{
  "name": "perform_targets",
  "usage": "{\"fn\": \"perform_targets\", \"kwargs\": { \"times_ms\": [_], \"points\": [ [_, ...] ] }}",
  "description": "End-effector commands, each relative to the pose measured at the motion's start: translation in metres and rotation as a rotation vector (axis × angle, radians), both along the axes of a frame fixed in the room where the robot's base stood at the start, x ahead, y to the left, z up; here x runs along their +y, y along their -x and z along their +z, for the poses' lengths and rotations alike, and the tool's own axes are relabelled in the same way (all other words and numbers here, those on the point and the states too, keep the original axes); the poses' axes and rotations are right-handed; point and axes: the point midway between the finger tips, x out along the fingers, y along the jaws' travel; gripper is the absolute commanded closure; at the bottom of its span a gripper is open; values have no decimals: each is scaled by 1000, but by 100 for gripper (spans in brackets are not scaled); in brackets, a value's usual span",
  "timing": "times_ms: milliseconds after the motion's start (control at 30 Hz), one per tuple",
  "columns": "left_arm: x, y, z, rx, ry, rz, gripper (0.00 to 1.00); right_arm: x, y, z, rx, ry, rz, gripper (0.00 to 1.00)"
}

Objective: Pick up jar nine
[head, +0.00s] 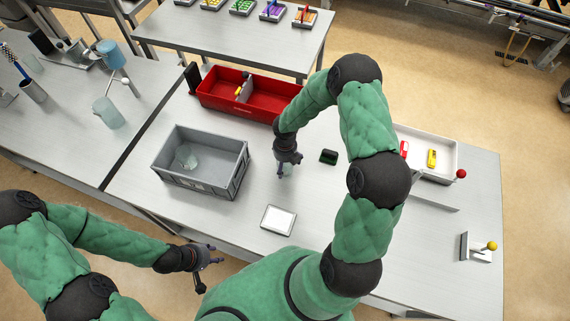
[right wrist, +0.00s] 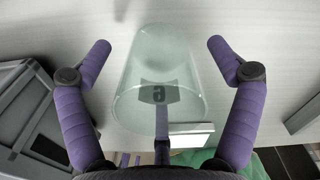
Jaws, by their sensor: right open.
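A clear glass jar (right wrist: 160,85) with a dark label stands on the table in the right wrist view. The label's character looks like a 9 or an "a". My right gripper (right wrist: 158,44) is open, with its purple fingers on either side of the jar and gaps to both sides. In the head view the right gripper (head: 285,172) is low over the table, partly covering the jar. My left gripper (head: 212,256) is off the table's front edge at lower left, its fingers seeming apart and empty.
A grey crate (head: 245,172) holding a clear glass object (head: 187,156) stands left of the jar. A white square plate (head: 278,220) lies in front. A red bin (head: 284,97) stands behind, a white tray (head: 447,160) at right.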

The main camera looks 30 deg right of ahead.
Motion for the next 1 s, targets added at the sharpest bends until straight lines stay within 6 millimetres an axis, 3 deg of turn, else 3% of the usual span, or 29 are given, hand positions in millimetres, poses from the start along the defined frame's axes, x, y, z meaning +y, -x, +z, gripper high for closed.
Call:
{"fn": "perform_targets", "kwargs": {
  "times_ms": [133,400,600,1000],
  "points": [
    [0,0,-2,0,0,0,60,0,0,-13,0,-1,-1,9],
    [0,0,-2,0,0,0,60,0,0,-15,-1,-1,0,12],
    [0,0,-2,0,0,0,60,0,0,-14,-1,-1,-1,68],
    [0,0,-1,0,0,0,60,0,-1,-13,-2,0,-1,69]
  ]
}}
